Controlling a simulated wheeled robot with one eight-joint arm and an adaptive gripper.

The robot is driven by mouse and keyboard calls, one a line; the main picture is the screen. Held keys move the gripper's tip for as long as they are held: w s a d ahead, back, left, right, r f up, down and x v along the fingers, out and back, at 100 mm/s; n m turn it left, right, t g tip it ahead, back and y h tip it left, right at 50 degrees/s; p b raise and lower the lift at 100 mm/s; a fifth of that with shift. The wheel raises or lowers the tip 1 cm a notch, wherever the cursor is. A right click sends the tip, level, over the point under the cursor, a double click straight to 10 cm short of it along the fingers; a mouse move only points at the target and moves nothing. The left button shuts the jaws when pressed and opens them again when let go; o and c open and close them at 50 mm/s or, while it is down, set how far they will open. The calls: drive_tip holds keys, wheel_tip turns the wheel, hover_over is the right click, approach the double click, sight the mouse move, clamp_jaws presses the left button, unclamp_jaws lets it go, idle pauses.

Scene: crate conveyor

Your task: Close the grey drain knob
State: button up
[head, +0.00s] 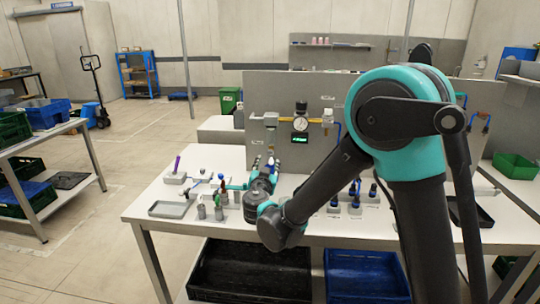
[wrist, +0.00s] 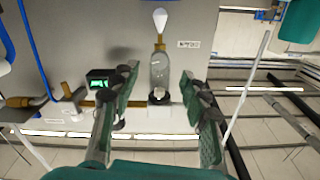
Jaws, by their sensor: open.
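A filter unit hangs on the grey panel, with a clear bowl (wrist: 160,70); it also shows in the head view (head: 270,137). At the bowl's end is a small brass part with a pale grey-white, paddle-shaped piece (wrist: 160,19), which looks like the drain knob. The wrist view appears upside down, so the knob is at the picture's top. My gripper (wrist: 159,78) is open and empty, its green-padded fingers on either side of the bowl in the picture. I cannot tell the depth between them. In the head view my gripper (head: 264,165) is in front of the panel, above the table.
A gauge (head: 300,124), a green-lit display (head: 299,138) and a yellow pipe (head: 286,120) sit beside the filter on the panel (head: 255,90). Several small fixtures and a grey tray (head: 170,209) crowd the white table (head: 150,195).

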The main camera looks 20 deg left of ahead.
sight(270, 155)
drive_tip(key=x, duration=0.8)
drive_tip(key=shift+d, duration=0.1)
clamp_jaws()
